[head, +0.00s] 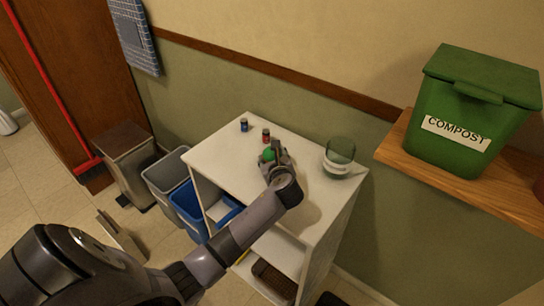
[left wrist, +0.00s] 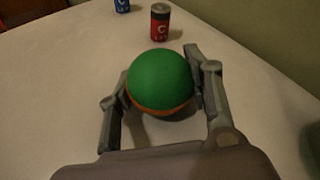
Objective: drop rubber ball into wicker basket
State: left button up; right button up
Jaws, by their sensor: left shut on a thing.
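The rubber ball (head: 268,155) is green, with an orange lower part that shows in the left wrist view (left wrist: 160,82). It is at the top of the white shelf unit (head: 225,165). My left gripper (head: 275,157) is shut on the ball, with one finger on each side in the left wrist view (left wrist: 160,90). Whether the ball touches the shelf top is hard to tell. A brown basket that looks woven (head: 274,279) sits on a lower shelf of the unit, under the top board. My right gripper is not in view.
A blue can (head: 244,125) and a red can (head: 266,136) stand behind the ball. A glass jar (head: 338,157) stands to its right. A green compost bin (head: 465,112) is on a wooden ledge. Several bins stand on the floor left of the unit.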

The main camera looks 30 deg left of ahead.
pick_arm(q)
jog(key=shift+c, duration=1.3)
jog(key=shift+r, duration=0.5)
notch_tip(320, 180, up, 19)
jog(key=p, duration=0.2)
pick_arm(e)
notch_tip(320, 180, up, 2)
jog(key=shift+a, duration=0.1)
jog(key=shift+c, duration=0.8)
pick_arm(q)
jog(key=s+d+f+m+t+h, duration=0.1)
jog(key=s+d+f, duration=0.1)
jog(key=s+d, duration=0.7)
jog(key=s+d+f+m+h, duration=0.1)
jog(key=s+d+f, duration=0.1)
jog(key=s+d, duration=0.7)
jog(key=shift+s+d+f+m+t+h, duration=0.3)
jog(key=shift+s+d+f+m+t, duration=0.1)
jog(key=shift+s, duration=0.5)
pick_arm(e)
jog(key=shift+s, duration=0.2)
